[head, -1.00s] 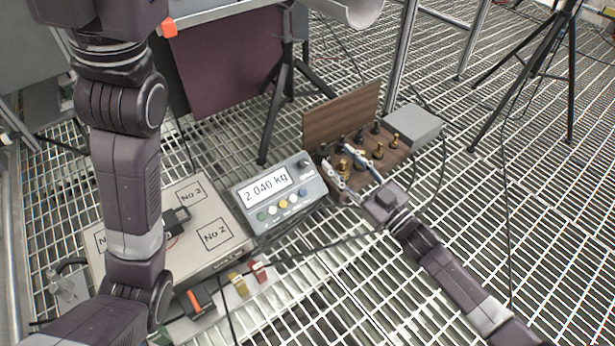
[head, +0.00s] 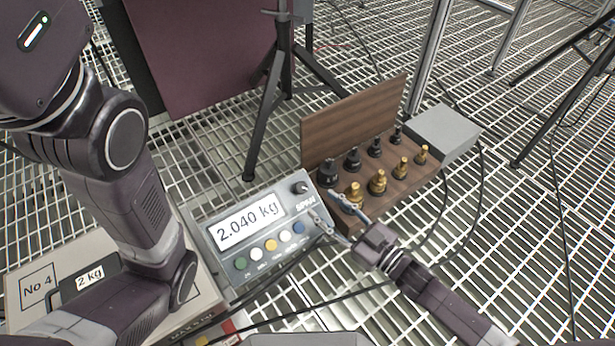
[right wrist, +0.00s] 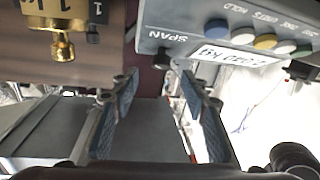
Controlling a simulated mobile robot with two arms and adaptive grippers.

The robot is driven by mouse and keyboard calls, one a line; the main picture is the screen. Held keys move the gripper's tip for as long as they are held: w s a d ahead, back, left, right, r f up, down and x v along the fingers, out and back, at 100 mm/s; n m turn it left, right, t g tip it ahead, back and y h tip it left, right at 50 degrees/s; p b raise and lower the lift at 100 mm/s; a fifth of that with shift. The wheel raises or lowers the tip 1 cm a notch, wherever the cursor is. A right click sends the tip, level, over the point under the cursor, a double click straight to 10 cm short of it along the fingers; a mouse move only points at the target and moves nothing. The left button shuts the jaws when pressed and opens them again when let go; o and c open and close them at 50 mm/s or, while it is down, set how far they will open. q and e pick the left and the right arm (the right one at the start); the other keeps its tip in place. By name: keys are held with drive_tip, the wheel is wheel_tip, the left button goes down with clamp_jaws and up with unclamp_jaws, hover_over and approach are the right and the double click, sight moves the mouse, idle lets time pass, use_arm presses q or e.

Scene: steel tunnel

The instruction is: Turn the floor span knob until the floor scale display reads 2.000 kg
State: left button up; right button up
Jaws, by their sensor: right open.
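The grey floor scale display (head: 248,222) reads 2.040 kg. The dark span knob (head: 299,187) is at its upper right, above the word SPAN. My right gripper (head: 328,207) is open and empty at the display's right edge, near the knob and apart from it. In the right wrist view, the knob (right wrist: 162,58) is dark and partly shadowed, just beyond and between the open fingertips (right wrist: 159,78). A black weight marked 2 kg (head: 90,282) is on the scale platform (head: 38,287), partly behind my left arm. My left gripper is out of view.
A wooden case (head: 395,187) with several black and brass weights stands right beside my right gripper, its lid (head: 352,122) raised. A grey box (head: 445,130) is behind it. A black tripod (head: 270,95) stands behind the display. Cables cross the grating in front.

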sight(304, 189)
drive_tip(key=b+x, duration=0.3)
drive_tip(key=x, duration=0.3)
drive_tip(key=shift+s+a+f+b, duration=0.1)
drive_tip(key=shift+b, duration=0.3)
drive_tip(key=shift+w+a, duration=0.45)
drive_tip(key=shift+w, duration=0.05)
drive_tip(key=shift+r, duration=0.2)
clamp_jaws()
